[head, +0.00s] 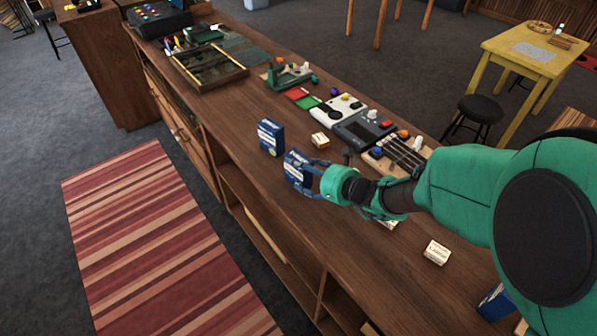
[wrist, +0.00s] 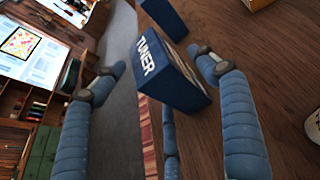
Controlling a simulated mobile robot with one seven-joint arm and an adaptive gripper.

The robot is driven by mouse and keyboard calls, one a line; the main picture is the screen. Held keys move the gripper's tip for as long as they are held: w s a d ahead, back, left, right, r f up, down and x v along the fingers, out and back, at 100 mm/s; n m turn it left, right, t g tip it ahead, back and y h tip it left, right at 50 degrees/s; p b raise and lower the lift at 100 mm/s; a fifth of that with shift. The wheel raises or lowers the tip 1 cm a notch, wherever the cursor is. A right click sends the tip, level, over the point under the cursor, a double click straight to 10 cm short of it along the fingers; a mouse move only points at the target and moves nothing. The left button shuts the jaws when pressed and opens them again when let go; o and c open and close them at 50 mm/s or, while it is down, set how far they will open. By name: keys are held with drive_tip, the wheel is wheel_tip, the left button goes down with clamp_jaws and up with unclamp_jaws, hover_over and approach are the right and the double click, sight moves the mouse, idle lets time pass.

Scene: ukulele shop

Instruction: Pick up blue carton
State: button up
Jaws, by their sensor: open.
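A blue carton (head: 297,174) with white lettering stands on the wooden counter (head: 345,245), right at my gripper. In the wrist view this carton (wrist: 170,72) reads "TUNER" and sits between the fingers. My gripper (head: 312,178) is open, with a finger on either side of the carton; I cannot tell whether they touch it. A second blue carton (head: 270,137) stands just behind and to the left; it also shows at the top of the wrist view (wrist: 163,17). A blue box (head: 494,303) is partly hidden by my arm at the lower right.
Small cream boxes (head: 436,252) (head: 320,140) lie on the counter. A grey and white device (head: 362,127), a fretboard piece (head: 402,152) and a wooden tray (head: 208,66) stand farther along. The counter's left edge drops to shelves and a striped rug (head: 160,240).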

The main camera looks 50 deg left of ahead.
drive_tip(key=shift+x, duration=1.55)
drive_tip(key=c, duration=1.3)
